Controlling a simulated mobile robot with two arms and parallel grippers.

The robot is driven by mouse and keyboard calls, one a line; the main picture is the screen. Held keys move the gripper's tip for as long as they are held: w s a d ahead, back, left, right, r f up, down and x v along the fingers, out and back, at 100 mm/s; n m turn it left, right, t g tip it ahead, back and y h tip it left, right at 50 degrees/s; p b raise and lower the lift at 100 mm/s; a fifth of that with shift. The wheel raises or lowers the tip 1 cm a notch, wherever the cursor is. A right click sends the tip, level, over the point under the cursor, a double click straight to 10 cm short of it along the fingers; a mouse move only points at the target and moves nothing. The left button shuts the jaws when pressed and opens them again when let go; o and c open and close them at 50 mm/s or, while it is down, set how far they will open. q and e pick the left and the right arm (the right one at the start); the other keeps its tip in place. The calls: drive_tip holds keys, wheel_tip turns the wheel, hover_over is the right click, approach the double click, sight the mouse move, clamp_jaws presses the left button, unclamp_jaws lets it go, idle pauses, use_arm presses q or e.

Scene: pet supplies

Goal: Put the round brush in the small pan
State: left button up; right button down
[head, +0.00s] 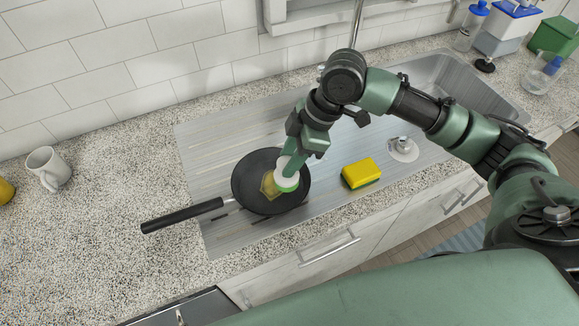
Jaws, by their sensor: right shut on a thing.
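The small pan (248,199) is black and lies on the ribbed metal drainboard, its long dark handle pointing to the lower left. A yellowish patch shows on the pan's inside. My right gripper (290,163) is shut on the round brush (286,181), which has a white top and a green lower edge. The brush is over the right part of the pan, inside its outline. I cannot tell whether it touches the pan's bottom. The gripper covers part of the brush's top. My left gripper is not in view.
A yellow and green sponge (361,173) lies right of the pan. A white mug (48,168) stands at the far left. Bottles and containers fill the back right corner. The counter left of the drainboard is mostly clear.

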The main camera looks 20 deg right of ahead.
drive_tip(key=shift+f, duration=0.3)
wheel_tip(320, 180, down, 4)
drive_tip(key=shift+r+p, duration=0.25)
drive_tip(key=shift+p, duration=0.1)
drive_tip(key=shift+f, duration=0.25)
drive_tip(key=shift+f, duration=0.15)
drive_tip(key=c, duration=0.9)
unclamp_jaws()
drive_tip(key=shift+c, duration=0.2)
drive_tip(key=b+v, duration=0.1)
drive_tip(key=v, duration=1.1)
drive_tip(key=shift+b, duration=0.4)
drive_tip(key=shift+s+a, duration=0.1)
